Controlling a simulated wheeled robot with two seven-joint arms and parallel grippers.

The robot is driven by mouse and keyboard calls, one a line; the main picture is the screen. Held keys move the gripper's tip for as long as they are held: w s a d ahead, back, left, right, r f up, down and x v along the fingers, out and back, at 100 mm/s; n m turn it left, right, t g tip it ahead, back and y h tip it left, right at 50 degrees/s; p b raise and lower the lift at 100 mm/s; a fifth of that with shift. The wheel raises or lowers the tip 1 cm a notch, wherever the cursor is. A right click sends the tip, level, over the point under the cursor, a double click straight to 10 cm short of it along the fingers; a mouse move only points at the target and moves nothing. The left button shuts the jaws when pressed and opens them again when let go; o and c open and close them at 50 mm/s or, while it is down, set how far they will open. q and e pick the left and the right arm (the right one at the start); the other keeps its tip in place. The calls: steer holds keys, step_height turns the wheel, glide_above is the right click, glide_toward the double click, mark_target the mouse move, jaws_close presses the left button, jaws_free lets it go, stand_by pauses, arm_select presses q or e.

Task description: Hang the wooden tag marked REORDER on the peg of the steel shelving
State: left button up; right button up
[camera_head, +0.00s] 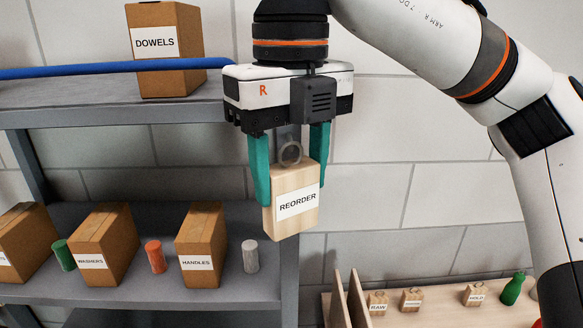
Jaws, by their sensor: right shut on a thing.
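The wooden tag marked REORDER (290,226) is a pale block with a white label and a grey ring (290,153) at its top. My right gripper (293,188) is shut on it, with one teal finger on each side. The tag hangs upright, slightly tilted, in front of the right post of the steel shelving (290,270). I cannot make out the peg; the gripper and tag cover part of that post. My left gripper is not in view.
A DOWELS box (180,75) and a blue batten (110,68) are at the upper shelf. Several boxes, including HANDLES (201,235), and small coloured cylinders stand on the lower shelf. At lower right, wooden tags, including HOLD (475,297), and a green bottle-shaped thing (513,290) rest near upright boards (358,300).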

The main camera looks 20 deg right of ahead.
steer(key=w, duration=0.1)
steer(key=w+d, duration=0.1)
steer(key=w, duration=0.1)
steer(key=shift+f+p, duration=0.2)
steer(key=shift+p, duration=0.1)
steer(key=shift+s, duration=0.1)
steer(key=shift+f, duration=0.15)
stand_by(0.6)
steer(key=o, duration=1.1)
